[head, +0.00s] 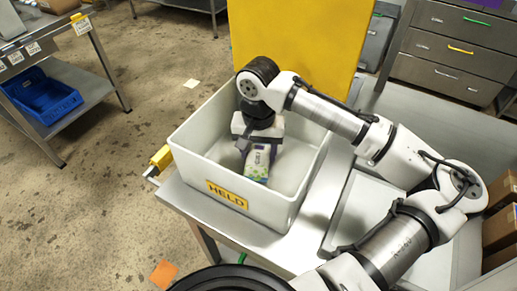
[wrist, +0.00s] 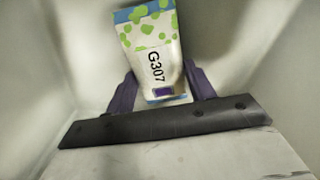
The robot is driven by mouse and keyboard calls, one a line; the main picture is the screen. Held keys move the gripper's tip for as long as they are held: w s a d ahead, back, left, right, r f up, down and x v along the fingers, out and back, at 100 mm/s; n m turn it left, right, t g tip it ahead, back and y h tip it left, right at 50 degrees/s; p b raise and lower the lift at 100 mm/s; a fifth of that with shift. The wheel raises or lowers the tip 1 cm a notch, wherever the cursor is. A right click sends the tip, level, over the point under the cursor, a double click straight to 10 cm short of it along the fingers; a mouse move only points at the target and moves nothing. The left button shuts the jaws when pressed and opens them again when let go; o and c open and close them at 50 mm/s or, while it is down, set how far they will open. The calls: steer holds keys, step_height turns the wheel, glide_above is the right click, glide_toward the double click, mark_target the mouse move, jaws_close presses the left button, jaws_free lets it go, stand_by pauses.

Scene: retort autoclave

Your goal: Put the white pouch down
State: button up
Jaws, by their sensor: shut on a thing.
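The white pouch (head: 257,163) has green spots and blue ends. In the wrist view the pouch (wrist: 152,60) shows the print "G307" and a small purple mark. My gripper (head: 262,146) points down inside a white bin labelled "HELD" (head: 185,147). In the wrist view my gripper's purple fingers (wrist: 160,88) are on either side of the pouch and shut on it. The pouch is inside the bin's walls. I cannot tell whether its lower end touches the bin floor.
The bin stands on a grey metal table (head: 322,207). A yellow panel (head: 295,40) rises behind it. A grey drawer cabinet (head: 450,50) is at the back right. A blue tray (head: 42,98) sits on a shelf at the left. The bin floor around the pouch looks clear.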

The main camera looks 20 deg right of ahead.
mark_target(258, 153)
steer(key=shift+f, duration=0.15)
steer(key=o, duration=1)
step_height(258, 153, up, 12)
steer(key=shift+r+b, duration=0.2)
steer(key=shift+b, duration=0.45)
